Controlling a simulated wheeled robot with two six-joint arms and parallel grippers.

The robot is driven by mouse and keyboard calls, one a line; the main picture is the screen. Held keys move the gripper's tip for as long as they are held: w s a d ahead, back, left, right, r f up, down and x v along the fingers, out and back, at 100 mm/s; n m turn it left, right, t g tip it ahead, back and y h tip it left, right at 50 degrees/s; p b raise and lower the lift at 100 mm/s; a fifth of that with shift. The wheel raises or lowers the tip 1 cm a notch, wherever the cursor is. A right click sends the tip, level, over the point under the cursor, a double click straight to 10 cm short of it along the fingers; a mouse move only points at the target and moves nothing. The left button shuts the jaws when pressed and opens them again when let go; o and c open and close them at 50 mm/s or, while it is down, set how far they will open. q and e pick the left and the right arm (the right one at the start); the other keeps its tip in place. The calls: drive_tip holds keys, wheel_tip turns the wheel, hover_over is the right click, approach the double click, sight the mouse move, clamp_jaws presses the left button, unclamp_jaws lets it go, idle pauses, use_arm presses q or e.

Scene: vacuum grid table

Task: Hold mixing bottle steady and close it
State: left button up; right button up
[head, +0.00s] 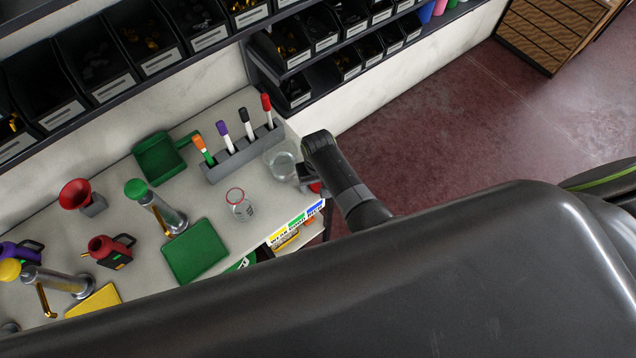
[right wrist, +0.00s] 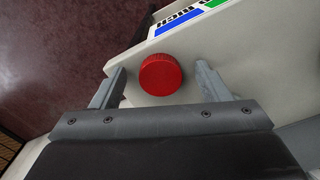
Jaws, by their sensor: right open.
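A clear bottle with a red rim (head: 240,207), seemingly the mixing bottle, stands upright and open on the pale table. A round red cap (right wrist: 161,75) lies on the table near its right edge; only a sliver of it shows in the head view (head: 316,187). My right gripper (head: 307,182) is low over that edge. In the right wrist view my right gripper (right wrist: 159,70) is open, with the cap between its fingertips and gaps on both sides. My left gripper is not in view.
A clear glass container (head: 280,160) stands close to my right gripper. Behind is a grey rack (head: 240,153) with several markers. A green mat (head: 195,252) and a metal dispenser with a green top (head: 160,208) are to the left. Shelves with bins line the wall.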

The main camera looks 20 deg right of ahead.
sight(318, 185)
drive_tip(key=c, duration=1)
drive_tip(key=shift+c, duration=0.2)
wheel_tip(318, 185, up, 10)
idle(0.5)
